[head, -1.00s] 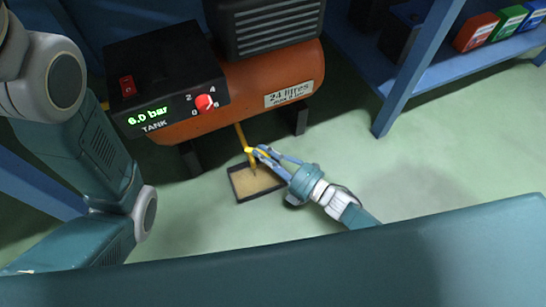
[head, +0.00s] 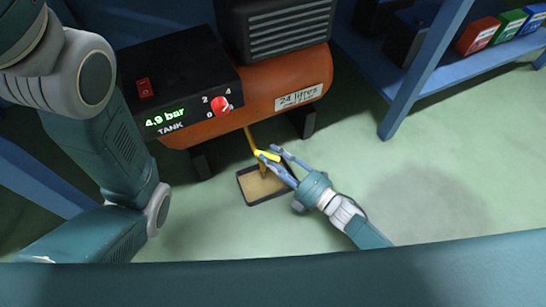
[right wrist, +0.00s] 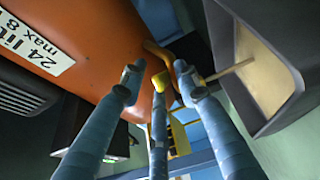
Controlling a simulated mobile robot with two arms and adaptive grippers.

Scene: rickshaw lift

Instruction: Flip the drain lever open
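The yellow drain lever (head: 266,155) sits at the lower end of a thin yellow pipe under the orange tank (head: 290,72). In the right wrist view the lever's end (right wrist: 160,82) shows between my fingers. My right gripper (head: 266,151) has its fingers spread around the lever; contact is unclear. A thin brownish stream (right wrist: 230,70) runs from the pipe toward the drip tray (head: 246,198). The display on the black control box (head: 170,75) reads 4.9 bar. My left gripper is out of view; only its arm shows at the left.
A blue shelf (head: 405,85) with red, green and blue boxes stands at the upper right. The tank's dark feet (head: 303,122) flank the pipe. The green floor (head: 420,180) right of my right arm is clear.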

